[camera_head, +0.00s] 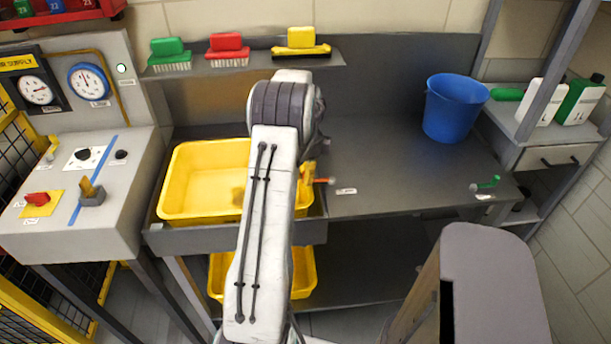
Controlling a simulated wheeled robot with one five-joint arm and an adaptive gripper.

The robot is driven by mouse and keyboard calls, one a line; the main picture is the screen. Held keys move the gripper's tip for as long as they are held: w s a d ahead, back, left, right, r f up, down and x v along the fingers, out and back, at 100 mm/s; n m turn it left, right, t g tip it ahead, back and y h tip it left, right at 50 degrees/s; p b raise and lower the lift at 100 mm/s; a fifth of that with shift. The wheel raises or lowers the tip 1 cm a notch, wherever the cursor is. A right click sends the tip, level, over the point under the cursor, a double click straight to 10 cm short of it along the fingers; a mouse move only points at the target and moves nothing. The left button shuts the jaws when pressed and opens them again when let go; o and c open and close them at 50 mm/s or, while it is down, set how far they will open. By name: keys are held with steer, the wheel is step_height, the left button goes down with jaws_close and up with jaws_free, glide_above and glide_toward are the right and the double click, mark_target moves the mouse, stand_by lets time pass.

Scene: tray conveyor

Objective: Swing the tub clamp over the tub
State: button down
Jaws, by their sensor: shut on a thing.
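The yellow tub (172,200) sits in the bench top at the left, open and upright; my arm covers its right side. The tub clamp (326,180), a small lever with an orange-red end, shows just right of my arm, at the tub's right side. It points right, away from the tub, over the grey bench. My gripper (308,172) is mostly hidden behind my arm; the bit that shows is at the clamp's left end, shut on it. The exact grip is hidden.
A blue bucket (452,110) stands at the back right of the bench. A green-handled lever (486,184) is at the right front edge. Brushes sit on a shelf (245,64) above the tub. A control panel (125,180) stands left. The bench middle is clear.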

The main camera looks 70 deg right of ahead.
steer(key=shift+f, duration=0.1)
stand_by(0.3)
steer(key=c, duration=1.2)
jaws_free()
step_height(320, 180, up, 12)
steer(key=shift+r, duration=0.1)
